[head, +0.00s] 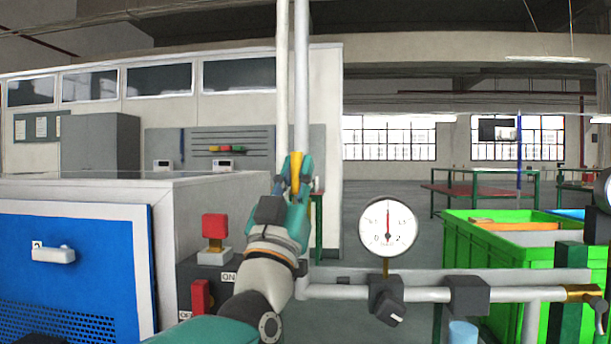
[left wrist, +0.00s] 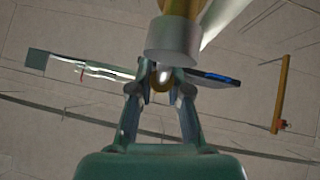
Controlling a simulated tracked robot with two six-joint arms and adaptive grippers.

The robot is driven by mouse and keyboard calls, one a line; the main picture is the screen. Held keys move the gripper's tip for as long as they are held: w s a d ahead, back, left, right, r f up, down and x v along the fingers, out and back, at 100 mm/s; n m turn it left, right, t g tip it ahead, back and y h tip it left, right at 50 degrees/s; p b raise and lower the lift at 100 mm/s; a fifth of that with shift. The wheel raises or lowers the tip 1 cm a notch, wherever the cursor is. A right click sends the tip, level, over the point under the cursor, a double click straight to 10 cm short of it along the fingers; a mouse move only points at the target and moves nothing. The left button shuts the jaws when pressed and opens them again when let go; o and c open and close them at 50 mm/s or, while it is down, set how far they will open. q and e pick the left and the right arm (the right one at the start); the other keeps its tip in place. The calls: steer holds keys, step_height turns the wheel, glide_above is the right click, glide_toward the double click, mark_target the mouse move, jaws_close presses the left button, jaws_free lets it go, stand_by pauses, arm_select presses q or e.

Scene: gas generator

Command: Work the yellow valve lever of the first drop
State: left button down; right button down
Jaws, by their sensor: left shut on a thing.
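The yellow valve lever (head: 295,166) stands upright on the white vertical pipe in the middle of the head view. My left gripper (head: 294,178) reaches up to it from below, with its fingers around the lever. In the left wrist view the fingers (left wrist: 161,80) are shut on a small yellow end below a grey collar (left wrist: 173,42). More yellow shows above that collar. The fingers and arm hide part of the lever and valve body in the head view. My right gripper is not in view.
A round gauge (head: 388,229) stands on the horizontal white pipe (head: 430,294), right of my arm. A red switch (head: 215,226) and a blue-fronted cabinet (head: 75,262) are to the left. Green crates (head: 500,248) stand at the right.

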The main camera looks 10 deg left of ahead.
arm_select(q)
steer(key=c, duration=1.1)
jaws_free()
steer(key=shift+w+f+h, duration=0.1)
steer(key=shift+f+h, duration=0.2)
steer(key=shift+r, duration=0.1)
steer(key=v, duration=1.2)
